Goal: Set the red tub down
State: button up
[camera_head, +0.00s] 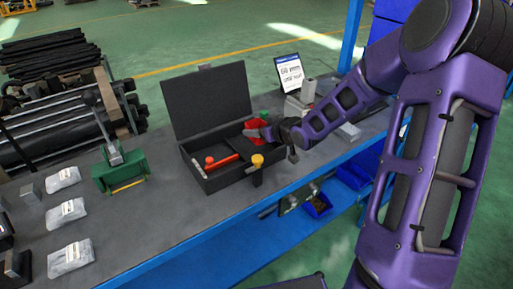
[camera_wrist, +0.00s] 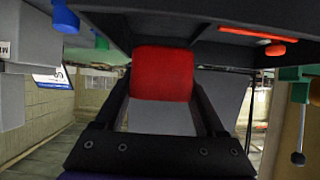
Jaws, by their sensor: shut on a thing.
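The red tub (camera_head: 254,124) is in the head view at the back right part of the open black case (camera_head: 231,177), partly hidden by my gripper (camera_head: 264,133). In the wrist view the red tub (camera_wrist: 162,72) sits between the two dark fingers of my gripper (camera_wrist: 162,88), which is shut on it. A grey surface shows just below the red in that view. I cannot tell whether the tub touches the case floor or hangs above it. The case also shows along the top of the wrist view (camera_wrist: 150,20).
A red-handled tool (camera_head: 222,162) lies in the case's left part, and its raised lid (camera_head: 207,100) stands behind. A yellow-topped clamp (camera_head: 257,163) is at the front edge. A green vise-like stand (camera_head: 120,170), wrapped packs (camera_head: 68,213) and a sign (camera_head: 289,74) are nearby. Bare bench (camera_head: 150,215) lies front left.

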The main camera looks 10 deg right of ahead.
jog(key=shift+f+b, duration=0.5)
jog(key=shift+f, duration=2.3)
jog(key=shift+f, duration=0.2)
jog(key=o, duration=1.4)
jog(key=shift+c, duration=0.2)
jog(key=shift+r, duration=0.25)
jog(key=shift+s+d+r, duration=0.15)
jog(key=shift+s+d, duration=0.05)
jog(key=p+v, duration=0.2)
jog(key=v, duration=0.9)
jog(key=shift+s+p, duration=0.3)
